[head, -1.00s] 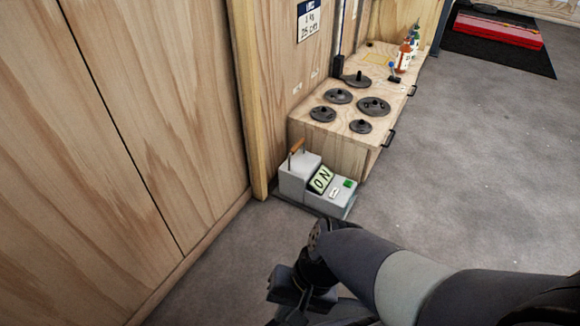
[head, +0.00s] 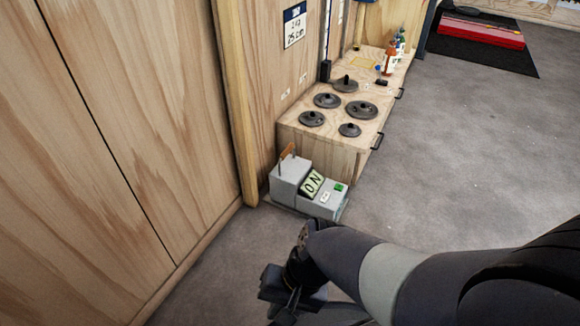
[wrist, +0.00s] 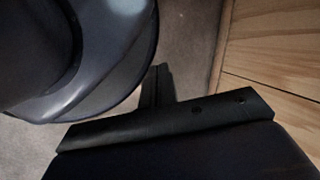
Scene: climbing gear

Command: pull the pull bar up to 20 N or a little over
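The pull bar (head: 288,150) is a short orange-brown handle on a thin post, standing above a grey force gauge box (head: 291,180) on the floor by the wall. The gauge's tilted display (head: 312,183) reads 0 N. A green button (head: 340,187) and a small white label sit beside it. My gripper (head: 280,312) is low in the head view, in front of the gauge and well apart from the bar. In the wrist view, dark gripper parts (wrist: 160,85) show against floor and wood; the bar is not seen there. Whether the gripper is open or shut is unclear.
A wooden box bench (head: 345,152) with several dark round discs and bottles stands just behind the gauge. A wooden wall (head: 130,130) is at the left. Open grey floor (head: 450,150) lies to the right, with a red pad (head: 482,32) on a black mat far back.

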